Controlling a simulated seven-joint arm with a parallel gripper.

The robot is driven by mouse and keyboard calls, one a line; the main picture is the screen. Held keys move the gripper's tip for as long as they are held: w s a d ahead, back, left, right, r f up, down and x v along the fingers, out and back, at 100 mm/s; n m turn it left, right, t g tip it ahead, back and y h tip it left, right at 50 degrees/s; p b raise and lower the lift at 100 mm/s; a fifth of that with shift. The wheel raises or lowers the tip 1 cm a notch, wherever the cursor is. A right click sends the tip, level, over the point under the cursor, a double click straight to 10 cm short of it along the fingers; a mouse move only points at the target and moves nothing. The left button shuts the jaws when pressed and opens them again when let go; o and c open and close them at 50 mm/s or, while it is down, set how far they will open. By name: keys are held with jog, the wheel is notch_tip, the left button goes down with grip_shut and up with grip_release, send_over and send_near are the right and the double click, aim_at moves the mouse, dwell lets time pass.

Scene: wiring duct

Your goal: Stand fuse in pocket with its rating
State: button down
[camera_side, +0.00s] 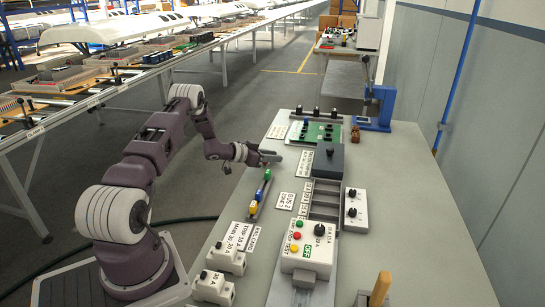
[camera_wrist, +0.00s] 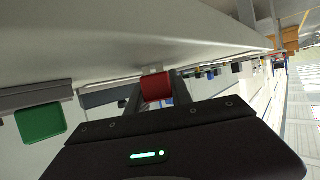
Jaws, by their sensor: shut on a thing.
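My gripper (camera_side: 264,158) is shut on a small red fuse (camera_wrist: 156,86) at the far end of a narrow rail (camera_side: 262,187). In the wrist view the red fuse sits between the two dark fingers, with a pale tip showing. I cannot tell whether it still touches the rail. A green fuse (camera_side: 267,174) stands on the rail just nearer; it also shows in the wrist view (camera_wrist: 40,122). A blue fuse (camera_side: 259,195) and a yellow fuse (camera_side: 253,208) stand closer. A grey divided holder with pockets (camera_side: 325,198) is to the right; its pocket labels are too small to read.
A dark grey block (camera_side: 328,160) and a green circuit board (camera_side: 318,133) lie beyond the holder. A button box (camera_side: 308,250) stands in front of it, a white knob box (camera_side: 354,209) to its right. White breakers (camera_side: 226,258) stand near the front.

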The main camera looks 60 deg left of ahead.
jog(key=c, duration=1.1)
grip_release()
jog(key=shift+c, duration=0.2)
